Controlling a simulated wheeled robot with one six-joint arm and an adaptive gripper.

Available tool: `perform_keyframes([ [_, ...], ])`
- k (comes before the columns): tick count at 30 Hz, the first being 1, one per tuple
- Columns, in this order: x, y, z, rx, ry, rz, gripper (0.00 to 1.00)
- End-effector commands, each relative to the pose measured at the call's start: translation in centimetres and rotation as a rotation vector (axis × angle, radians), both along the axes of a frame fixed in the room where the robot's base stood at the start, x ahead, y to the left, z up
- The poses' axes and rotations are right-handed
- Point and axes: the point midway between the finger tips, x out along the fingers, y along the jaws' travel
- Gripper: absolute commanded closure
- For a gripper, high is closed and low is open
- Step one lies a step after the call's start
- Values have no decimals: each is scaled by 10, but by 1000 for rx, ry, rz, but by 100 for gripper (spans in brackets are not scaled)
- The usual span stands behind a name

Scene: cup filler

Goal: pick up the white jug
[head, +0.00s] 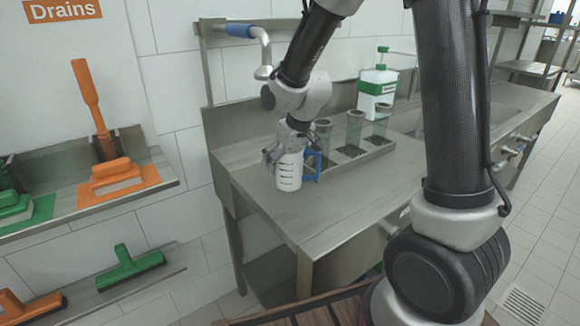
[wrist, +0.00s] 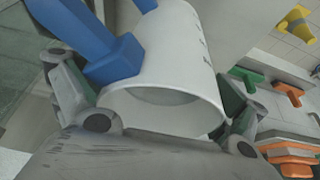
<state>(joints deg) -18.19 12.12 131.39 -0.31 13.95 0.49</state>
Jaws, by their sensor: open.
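The white jug (head: 289,172) with dark marks and a blue handle (head: 312,163) stands upright on the steel counter (head: 345,208), near its left end. My gripper (head: 283,152) is at the jug's upper part, coming from above and behind. In the wrist view the jug (wrist: 175,60) fills the middle, its open rim toward the camera, with the blue handle (wrist: 105,45) at upper left. The fingers of my gripper (wrist: 165,115) lie on both sides of the jug, open. Whether either finger touches it I cannot tell.
A metal rack (head: 350,152) with several tall glass cups stands right of the jug. A green and white bottle (head: 378,87) is behind it. A blue-handled tap (head: 262,47) hangs on the wall side. The counter front is clear.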

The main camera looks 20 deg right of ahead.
Motion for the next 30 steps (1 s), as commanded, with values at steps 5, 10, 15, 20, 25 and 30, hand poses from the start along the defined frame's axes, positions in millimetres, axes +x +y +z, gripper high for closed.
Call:
perform_keyframes([
  [5,0,0,0,0,0,0,24],
  [10,0,0,0,0,1,0,55],
  [15,0,0,0,0,0,0,67],
  [20,0,0,1,0,1,0,68],
  [25,1,0,5,0,1,0,68],
  [30,6,1,17,0,-1,-1,85],
])
